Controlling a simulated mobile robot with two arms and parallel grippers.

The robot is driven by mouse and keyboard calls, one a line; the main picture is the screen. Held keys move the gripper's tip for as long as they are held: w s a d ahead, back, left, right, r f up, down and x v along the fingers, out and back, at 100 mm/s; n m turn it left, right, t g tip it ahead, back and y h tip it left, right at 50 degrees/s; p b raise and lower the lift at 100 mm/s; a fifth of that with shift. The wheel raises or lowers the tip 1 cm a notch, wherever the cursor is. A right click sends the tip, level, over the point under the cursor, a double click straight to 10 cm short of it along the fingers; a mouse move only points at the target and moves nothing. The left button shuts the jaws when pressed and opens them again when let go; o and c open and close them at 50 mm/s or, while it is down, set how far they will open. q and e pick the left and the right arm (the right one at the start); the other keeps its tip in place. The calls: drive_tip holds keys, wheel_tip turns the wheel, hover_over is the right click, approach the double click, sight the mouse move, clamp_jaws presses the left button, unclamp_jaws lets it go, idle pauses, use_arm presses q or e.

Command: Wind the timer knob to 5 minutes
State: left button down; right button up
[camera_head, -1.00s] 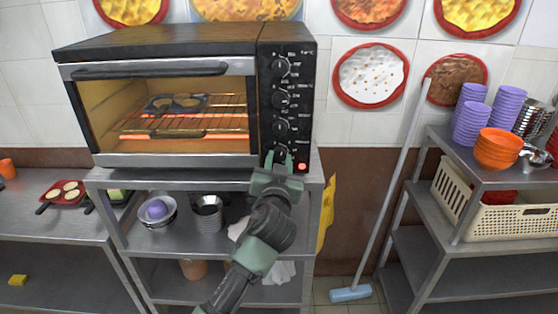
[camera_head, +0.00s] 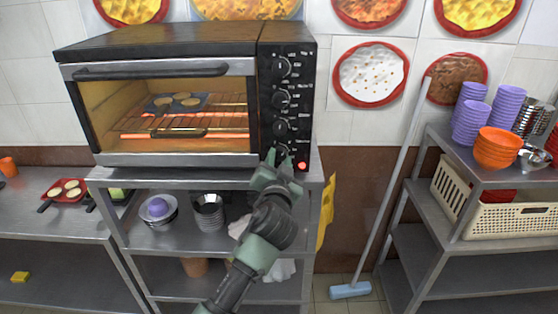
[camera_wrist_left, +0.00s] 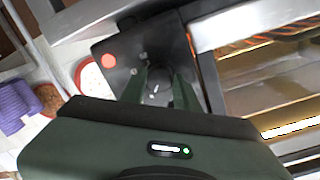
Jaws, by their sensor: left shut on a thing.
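The oven's black control panel (camera_head: 286,95) carries a column of knobs on its right side. The lowest one, the timer knob (camera_wrist_left: 158,92), sits between my left gripper's fingers in the left wrist view. My left gripper (camera_head: 279,160) reaches up from below to this knob and is shut on it. The fingers hide most of the knob in the head view. A red light (camera_head: 302,166) glows beside it, also seen in the left wrist view (camera_wrist_left: 108,61). The printed scale around the knob is too small to read. My right gripper is not in view.
The oven (camera_head: 160,95) stands on a metal shelf (camera_head: 215,176), its glass door shut, with a tray (camera_head: 177,103) inside on a rack. A yellow cloth (camera_head: 326,212) hangs at the shelf's right.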

use_arm(q)
drive_tip(key=shift+f, duration=0.1)
drive_tip(key=c, duration=1)
unclamp_jaws()
drive_tip(key=shift+c, duration=0.2)
drive_tip(key=shift+s, duration=0.1)
drive_tip(key=shift+s, duration=0.3)
drive_tip(key=s+b, duration=0.2)
drive_tip(key=s, duration=0.5)
drive_tip(key=shift+a+r+b, duration=0.15)
drive_tip(key=shift+r+b, duration=0.05)
drive_tip(key=shift+b, duration=0.1)
